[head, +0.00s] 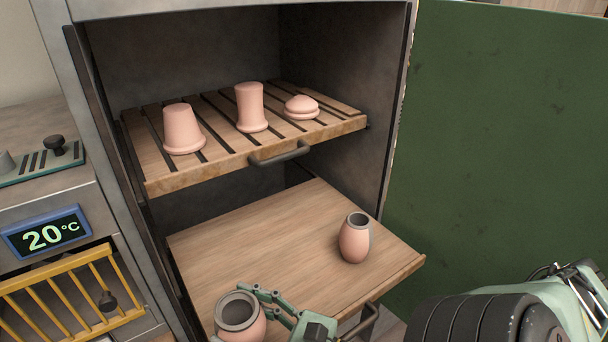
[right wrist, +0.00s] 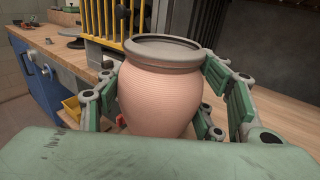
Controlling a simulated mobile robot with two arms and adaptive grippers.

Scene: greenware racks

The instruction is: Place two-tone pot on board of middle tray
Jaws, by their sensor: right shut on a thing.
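The two-tone pot (head: 255,326), pink with a grey rim and inside, is at the bottom of the head view, in front of the pulled-out board's near edge. It fills the middle of the right wrist view (right wrist: 160,95), upright. My right gripper (head: 265,300) is shut on it, with fingers on both sides of its body. The plain wooden board (head: 250,240) of the tray below the slatted one is pulled out of the cabinet. Another pink pot with a grey rim (head: 354,243) stands upright on its right part. My left gripper is not in view.
The slatted upper tray (head: 225,150) holds three pink pieces (head: 182,130) above the board's back part. An open green door (head: 500,130) stands at the right. The board's left and middle are bare. A yellow rack (head: 70,295) is at the lower left.

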